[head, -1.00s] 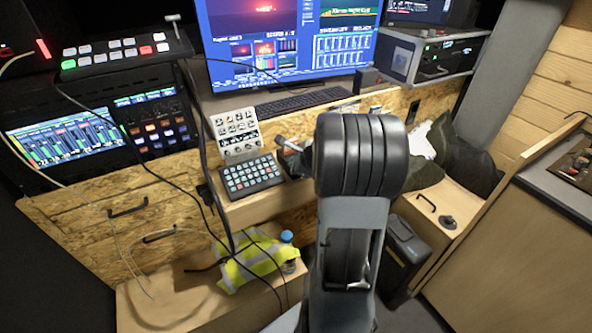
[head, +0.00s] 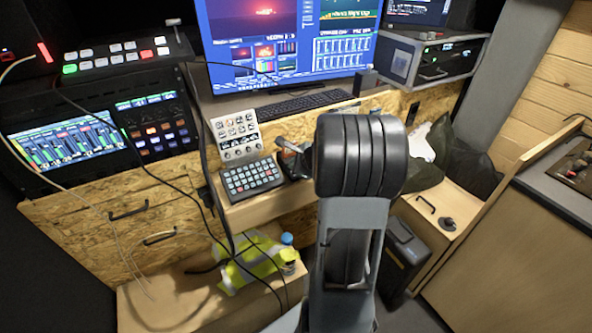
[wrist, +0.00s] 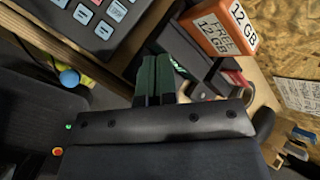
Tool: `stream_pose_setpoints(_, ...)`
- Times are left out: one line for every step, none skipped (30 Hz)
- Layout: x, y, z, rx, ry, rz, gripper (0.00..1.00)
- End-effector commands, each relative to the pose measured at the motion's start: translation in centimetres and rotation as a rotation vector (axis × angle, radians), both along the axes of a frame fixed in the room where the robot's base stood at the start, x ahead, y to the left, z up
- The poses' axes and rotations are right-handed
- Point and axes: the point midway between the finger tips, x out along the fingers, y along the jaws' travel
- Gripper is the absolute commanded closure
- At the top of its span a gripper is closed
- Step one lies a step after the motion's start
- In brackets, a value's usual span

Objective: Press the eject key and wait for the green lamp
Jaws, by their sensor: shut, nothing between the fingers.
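My gripper (wrist: 155,82) is shut and empty in the wrist view, its dark green fingers side by side. An orange-topped block (wrist: 222,30) with white labels reading "12 GB" and "FREE 12 GB" stands to the right of the fingers. A dark device (wrist: 188,52) lies beside and below it, close to the fingertips in the picture; I cannot tell whether they touch. I cannot make out an eject key or a lit green lamp on this device.
A black keypad (head: 252,178) sits left of my gripper on the desk, also in the wrist view (wrist: 95,25). Behind it stand a white button panel (head: 237,135) and a keyboard (head: 305,103). A hi-vis vest (head: 250,265) and a bottle (head: 287,243) are below. Loose cables hang at left.

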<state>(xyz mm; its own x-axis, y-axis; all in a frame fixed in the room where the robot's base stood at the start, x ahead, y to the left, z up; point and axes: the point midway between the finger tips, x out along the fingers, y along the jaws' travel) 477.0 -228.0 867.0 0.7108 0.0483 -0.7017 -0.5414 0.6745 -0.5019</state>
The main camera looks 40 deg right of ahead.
Motion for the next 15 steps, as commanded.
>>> stream_pose_setpoints(0.03, 0.00, 0.31, -0.001, -0.001, 0.001, 1.00)
stream_pose_setpoints(0.04, 0.00, 0.34, -0.001, -0.001, 0.001, 1.00)
stream_pose_setpoints(0.06, 0.00, 0.36, -0.001, -0.003, 0.001, 1.00)
stream_pose_setpoints(0.07, 0.00, 0.35, -0.001, -0.003, 0.001, 1.00)
stream_pose_setpoints(0.08, 0.00, 0.36, -0.001, -0.003, 0.001, 1.00)
stream_pose_setpoints(0.09, 0.00, 0.39, -0.001, -0.004, 0.001, 1.00)
stream_pose_setpoints(0.09, 0.00, 0.41, -0.001, -0.004, 0.001, 1.00)
stream_pose_setpoints(0.11, 0.00, 0.42, -0.001, -0.004, 0.001, 1.00)
stream_pose_setpoints(0.11, 0.01, 0.45, -0.002, -0.005, 0.001, 1.00)
stream_pose_setpoints(0.11, 0.00, 0.47, -0.002, -0.005, 0.001, 1.00)
stream_pose_setpoints(0.12, 0.00, 0.52, -0.001, -0.006, 0.001, 1.00)
stream_pose_setpoints(0.12, 0.00, 0.62, -0.001, -0.006, 0.001, 1.00)
stream_pose_setpoints(0.13, -0.01, 0.73, -0.002, -0.006, 0.001, 1.00)
stream_pose_setpoints(0.13, 0.00, 0.86, -0.002, -0.007, 0.002, 1.00)
stream_pose_setpoints(0.13, -0.02, 1.07, -0.002, -0.007, 0.002, 1.00)
